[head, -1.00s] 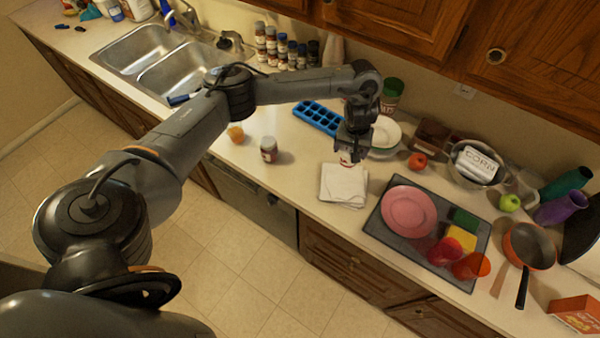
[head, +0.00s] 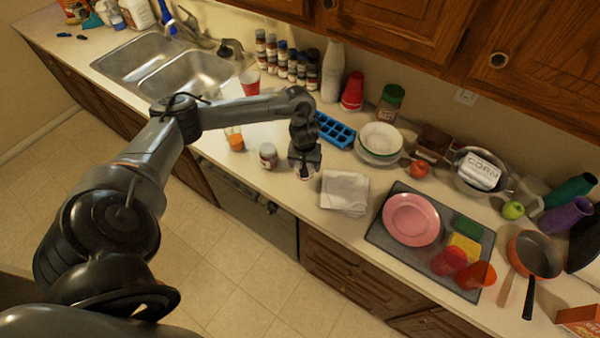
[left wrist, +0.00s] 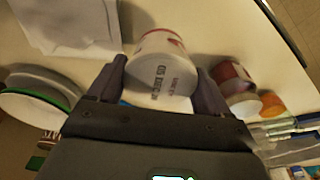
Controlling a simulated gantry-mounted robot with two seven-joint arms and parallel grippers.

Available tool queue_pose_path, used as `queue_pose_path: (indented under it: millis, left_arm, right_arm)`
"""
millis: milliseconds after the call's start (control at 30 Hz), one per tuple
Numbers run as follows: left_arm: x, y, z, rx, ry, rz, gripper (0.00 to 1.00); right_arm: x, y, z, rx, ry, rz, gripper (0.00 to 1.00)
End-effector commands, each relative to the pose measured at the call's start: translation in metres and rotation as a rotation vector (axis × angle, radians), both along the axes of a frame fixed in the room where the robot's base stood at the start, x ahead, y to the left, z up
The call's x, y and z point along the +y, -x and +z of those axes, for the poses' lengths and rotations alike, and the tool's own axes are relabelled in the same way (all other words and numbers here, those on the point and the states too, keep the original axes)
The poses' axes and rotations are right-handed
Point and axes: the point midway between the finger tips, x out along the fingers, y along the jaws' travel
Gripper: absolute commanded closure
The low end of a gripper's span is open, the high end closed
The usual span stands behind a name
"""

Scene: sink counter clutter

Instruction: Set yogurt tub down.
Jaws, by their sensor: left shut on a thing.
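The yogurt tub (left wrist: 163,72) is white with red near its far end and dark print on its side. It is between the fingers of my left gripper (left wrist: 160,82) in the left wrist view, and the gripper is shut on it. In the head view my left gripper (head: 304,172) points down over the counter, just left of the folded white cloth (head: 344,192). There the gripper and wrist hide nearly all of the tub. I cannot tell whether the tub touches the counter. My right gripper is not in view.
A jar (head: 268,155) and an orange-filled cup (head: 235,139) stand left of the gripper. A blue ice tray (head: 335,130) and stacked bowls (head: 381,137) are behind it. A dark mat (head: 378,232) with a pink plate (head: 411,218) lies to the right. The counter's front edge is close.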

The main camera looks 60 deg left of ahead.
Motion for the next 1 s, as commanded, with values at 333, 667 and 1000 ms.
queue_pose_path:
  millis: [333, 667, 1000]
  left_arm:
    - [0.008, 0.014, -0.016, 0.001, 0.002, -0.001, 0.63]
    - [0.009, 0.014, -0.049, 0.000, 0.002, 0.001, 0.63]
    - [0.009, 0.014, -0.051, 0.000, 0.001, 0.000, 0.63]
  right_arm:
    - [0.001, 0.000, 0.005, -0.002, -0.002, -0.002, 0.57]
    - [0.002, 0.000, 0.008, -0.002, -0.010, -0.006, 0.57]
    - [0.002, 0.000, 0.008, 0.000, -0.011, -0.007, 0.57]
